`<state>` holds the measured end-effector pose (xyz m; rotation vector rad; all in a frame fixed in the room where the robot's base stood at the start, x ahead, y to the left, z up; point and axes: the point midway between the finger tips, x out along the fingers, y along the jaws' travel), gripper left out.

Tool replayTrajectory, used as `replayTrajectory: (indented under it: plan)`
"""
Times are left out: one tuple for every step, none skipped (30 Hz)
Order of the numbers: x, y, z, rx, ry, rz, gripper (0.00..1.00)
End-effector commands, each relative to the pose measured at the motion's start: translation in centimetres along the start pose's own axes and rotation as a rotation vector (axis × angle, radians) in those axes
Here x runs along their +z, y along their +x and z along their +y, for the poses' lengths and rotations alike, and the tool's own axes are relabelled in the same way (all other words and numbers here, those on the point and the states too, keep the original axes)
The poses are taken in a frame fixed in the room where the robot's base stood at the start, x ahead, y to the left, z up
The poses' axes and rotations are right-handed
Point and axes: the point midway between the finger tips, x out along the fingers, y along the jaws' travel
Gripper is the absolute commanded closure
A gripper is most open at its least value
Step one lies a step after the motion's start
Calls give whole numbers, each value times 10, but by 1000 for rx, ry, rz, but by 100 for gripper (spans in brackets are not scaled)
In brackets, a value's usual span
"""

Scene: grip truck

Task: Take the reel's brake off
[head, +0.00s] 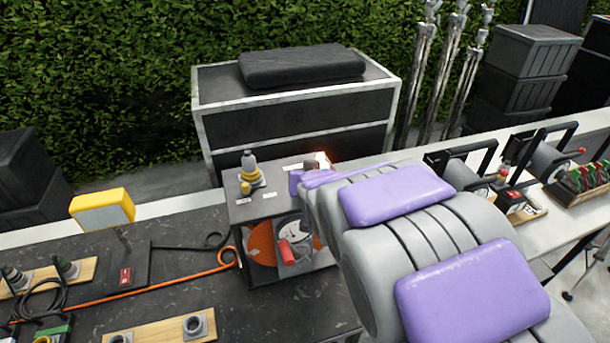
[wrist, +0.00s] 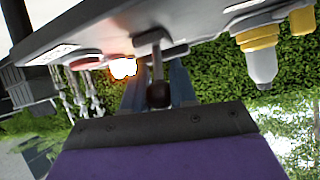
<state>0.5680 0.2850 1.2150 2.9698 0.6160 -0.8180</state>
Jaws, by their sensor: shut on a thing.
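The reel (head: 262,243) with orange cable sits inside a grey cabinet (head: 240,212) at the end of the dark bench. On the cabinet's top, my gripper (head: 302,180) is at the right side, partly hidden by my arm. In the wrist view, which looks upside down, a short metal lever (wrist: 156,62) with a dark round knob (wrist: 158,95) stands out from the cabinet top. My gripper (wrist: 156,88) is shut on this knob, one finger on each side. I take it for the brake lever; its label is not readable. The lever is hidden in the head view.
A glowing orange lamp (head: 322,158) is close beside my gripper. A grey and yellow connector (head: 249,170) stands at the left of the cabinet top. A red crank handle (head: 287,252) shows at the reel's front. A large black case (head: 295,108) stands behind.

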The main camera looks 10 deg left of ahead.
Motion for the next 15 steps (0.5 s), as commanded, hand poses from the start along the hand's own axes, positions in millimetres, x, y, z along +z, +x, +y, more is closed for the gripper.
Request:
replayTrajectory:
  plan:
    - [10,2,1,3,-2,-22,100]
    - [10,2,1,4,-2,-23,100]
    - [10,2,1,4,-2,-24,100]
    - [11,2,1,4,-2,-24,100]
    - [11,2,1,4,-2,-25,71]
    - [11,2,1,4,-2,-25,67]
    - [10,2,1,4,-2,-24,64]
    - [10,2,1,4,-2,-23,61]
    - [9,2,1,4,-2,-21,57]
    - [8,2,1,3,-1,-20,54]
    - [8,2,1,3,-1,-19,52]
    - [7,2,2,3,-1,-18,52]
    - [7,2,2,3,-1,-17,52]
    - [6,1,2,2,0,-16,52]
    - [6,1,2,2,0,-15,52]
